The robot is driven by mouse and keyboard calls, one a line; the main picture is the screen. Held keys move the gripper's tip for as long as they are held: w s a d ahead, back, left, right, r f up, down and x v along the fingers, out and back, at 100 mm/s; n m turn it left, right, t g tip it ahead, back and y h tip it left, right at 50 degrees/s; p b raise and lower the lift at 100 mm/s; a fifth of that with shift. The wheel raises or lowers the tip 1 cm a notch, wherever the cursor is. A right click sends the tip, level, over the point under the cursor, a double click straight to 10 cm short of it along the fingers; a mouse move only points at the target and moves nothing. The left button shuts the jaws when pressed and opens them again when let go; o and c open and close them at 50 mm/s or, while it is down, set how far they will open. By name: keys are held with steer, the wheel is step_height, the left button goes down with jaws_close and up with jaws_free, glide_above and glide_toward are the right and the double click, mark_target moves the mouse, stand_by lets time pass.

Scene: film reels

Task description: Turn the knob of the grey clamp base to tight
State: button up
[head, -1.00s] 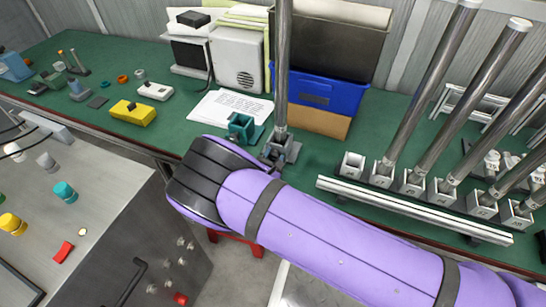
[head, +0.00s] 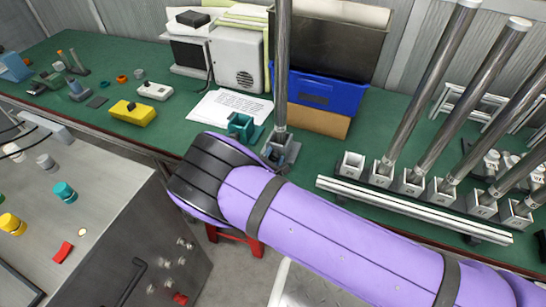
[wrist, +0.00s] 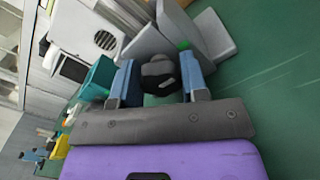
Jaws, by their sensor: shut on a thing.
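The grey clamp base (head: 288,149) stands on the green bench with a tall metal pole (head: 282,70) upright in it. In the wrist view the grey base (wrist: 206,32) is just beyond my fingers, with a small green mark on it. Its black knob (wrist: 158,74) sits between the two blue fingers of my gripper (wrist: 160,64), which is shut on it. In the head view my purple and black arm hides the gripper and most of the knob. I cannot read the knob's setting.
A teal clamp base (head: 241,127) stands close on the left, also beside my finger in the wrist view (wrist: 98,76). A blue bin (head: 325,94) is behind. A white rail (head: 415,208) and several poles in bases stand right. Bare bench shows at right in the wrist view.

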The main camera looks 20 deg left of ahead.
steer(key=o, duration=0.9)
steer(key=s, duration=1)
steer(key=shift+s+a, duration=0.4)
